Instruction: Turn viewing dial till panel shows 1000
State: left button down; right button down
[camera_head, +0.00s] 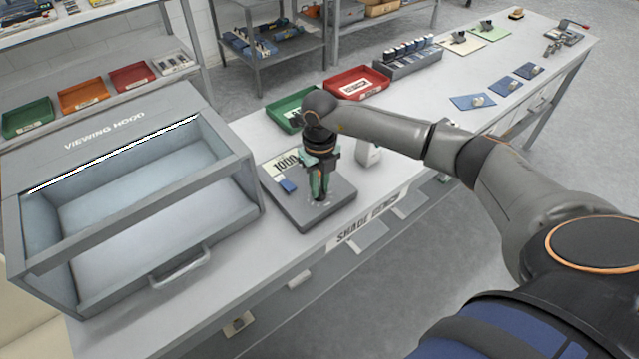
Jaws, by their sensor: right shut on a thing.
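A grey control box (318,213) sits on the bench to the right of the viewing hood. A pale panel (287,162) at its back left reads 1000, with its right end close to my gripper. A small blue block (288,186) is on the box below that panel. My right gripper (320,198) points straight down over the box and is shut on the viewing dial, which is mostly hidden by the fingers. My left gripper is not in view.
The viewing hood (125,230) stands at the left with its front handle low. Green (290,108) and red (357,83) trays lie behind the box. A small pale object (368,152) stands right of my gripper. The bench farther right holds mats and parts.

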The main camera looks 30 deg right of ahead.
jog(key=shift+m, duration=0.5)
jog(key=c, duration=0.8)
grip_release()
notch_tip(320, 180, up, 13)
jog(key=shift+f+b, duration=0.2)
jog(key=shift+b, duration=0.15)
